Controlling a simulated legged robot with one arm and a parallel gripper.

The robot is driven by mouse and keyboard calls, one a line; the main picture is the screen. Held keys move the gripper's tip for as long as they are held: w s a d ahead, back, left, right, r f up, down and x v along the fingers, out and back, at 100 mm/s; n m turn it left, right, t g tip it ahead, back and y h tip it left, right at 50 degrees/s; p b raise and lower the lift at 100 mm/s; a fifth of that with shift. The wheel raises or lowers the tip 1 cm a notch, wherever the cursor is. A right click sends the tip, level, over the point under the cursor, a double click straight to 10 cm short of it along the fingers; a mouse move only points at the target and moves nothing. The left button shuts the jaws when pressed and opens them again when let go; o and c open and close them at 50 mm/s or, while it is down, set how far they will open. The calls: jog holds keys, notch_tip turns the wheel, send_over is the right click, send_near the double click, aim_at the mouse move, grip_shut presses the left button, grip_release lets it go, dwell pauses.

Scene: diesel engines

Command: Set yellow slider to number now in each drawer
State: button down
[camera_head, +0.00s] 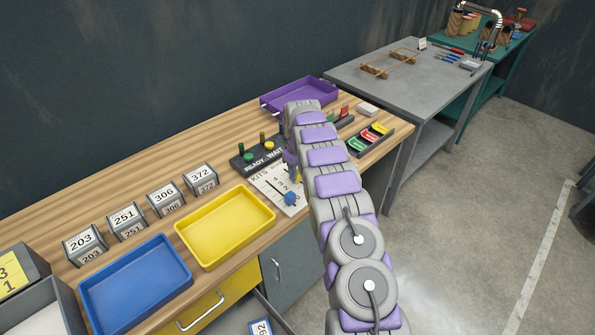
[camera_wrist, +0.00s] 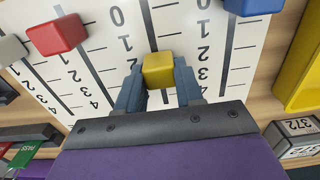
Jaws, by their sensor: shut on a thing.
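The yellow slider (camera_wrist: 158,70) is a small cube on a white board (camera_wrist: 110,75) with dark slots and columns of numbers. In the wrist view it sits between the fingers of my gripper (camera_wrist: 158,92), which is shut on it. The slot runs up from it past 0 and 1; it looks near 2, but the fingers partly hide the numbers. A red slider (camera_wrist: 55,35) and a blue slider (camera_wrist: 253,5) sit in other slots. In the head view the board (camera_head: 268,183) lies partly behind my arm. A yellow-fronted drawer (camera_head: 200,315) is below the bench.
A yellow tray (camera_head: 224,226) and a blue tray (camera_head: 135,284) stand left of the board. Several numbered blocks (camera_head: 165,198) line the bench behind them. A READY/WAIT panel (camera_head: 258,153) and a purple tray (camera_head: 300,96) lie beyond. A holder with coloured tags (camera_head: 370,138) is at right.

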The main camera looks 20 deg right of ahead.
jog(key=c, duration=0.7)
grip_release()
jog(key=shift+f, duration=0.15)
notch_tip(320, 180, up, 17)
jog(key=p, duration=0.3)
jog(key=shift+w+d+r, duration=0.1)
jog(key=shift+r, duration=0.1)
